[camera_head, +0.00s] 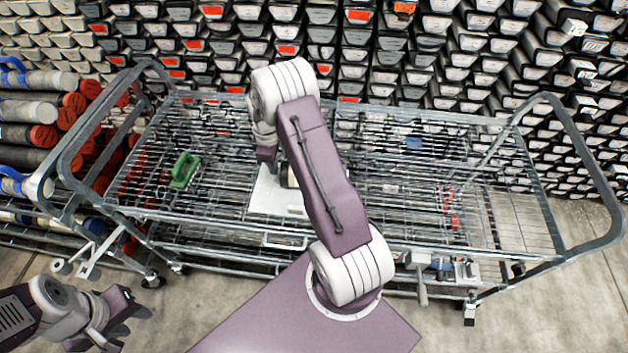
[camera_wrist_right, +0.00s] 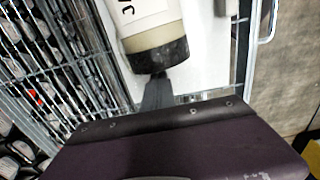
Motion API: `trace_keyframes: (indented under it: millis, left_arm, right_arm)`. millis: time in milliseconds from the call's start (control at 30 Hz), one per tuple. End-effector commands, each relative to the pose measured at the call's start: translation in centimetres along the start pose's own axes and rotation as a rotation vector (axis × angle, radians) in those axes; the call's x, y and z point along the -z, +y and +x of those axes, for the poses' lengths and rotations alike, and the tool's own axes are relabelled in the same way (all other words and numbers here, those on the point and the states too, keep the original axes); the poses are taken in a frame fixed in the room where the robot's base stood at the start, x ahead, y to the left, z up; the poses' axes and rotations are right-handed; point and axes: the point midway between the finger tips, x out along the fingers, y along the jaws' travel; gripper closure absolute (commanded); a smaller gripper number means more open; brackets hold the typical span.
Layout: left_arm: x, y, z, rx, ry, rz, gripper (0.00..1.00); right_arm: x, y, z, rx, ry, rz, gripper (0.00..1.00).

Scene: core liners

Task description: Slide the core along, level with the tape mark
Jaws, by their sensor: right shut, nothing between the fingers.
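The core, a pale cylinder with dark lettering and a black end band, shows in the right wrist view (camera_wrist_right: 152,25), lying over a white board (camera_wrist_right: 208,60). My right gripper (camera_wrist_right: 157,90) is shut and empty, its dark fingertips right at the black end; I cannot tell whether they touch it. In the head view my right arm hides the right gripper and most of the core, while part of the white board (camera_head: 272,200) shows on the cart. My left gripper (camera_head: 125,325) is at the lower left, away from the cart; its jaw state is unclear. I cannot make out the tape mark.
A wire cart (camera_head: 400,180) with raised tubular end handles spans the middle. A green object (camera_head: 184,170) lies on its left part. Capped tubes (camera_head: 35,110) are stacked at the left, and rows of core boxes (camera_head: 440,50) fill the back. Bare floor (camera_head: 540,300) lies in front.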

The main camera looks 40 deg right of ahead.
Motion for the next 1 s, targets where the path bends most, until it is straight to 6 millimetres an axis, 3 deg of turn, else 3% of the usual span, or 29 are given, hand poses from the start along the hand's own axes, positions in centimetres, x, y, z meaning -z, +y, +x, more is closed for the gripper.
trace_keyframes:
  millis: [167, 267, 567, 1000]
  left_arm:
    - [0.0, 0.0, -0.1, 0.000, 0.000, 0.000, 0.64]
    - [0.0, 0.0, -0.1, 0.000, 0.000, 0.000, 0.64]
    - [0.0, 0.0, -0.1, 0.000, 0.000, 0.000, 0.64]
    - [0.0, 0.0, -0.3, 0.000, 0.000, 0.000, 0.64]
  right_arm:
    - [0.0, 0.0, -0.1, 0.000, 0.000, 0.000, 1.00]
    - [0.0, 0.0, -0.1, 0.000, 0.000, 0.000, 0.82]
    - [-0.1, 0.0, -0.1, 0.000, 0.000, 0.000, 0.82]
    - [-2.6, 0.0, -0.1, 0.000, 0.000, 0.001, 0.82]
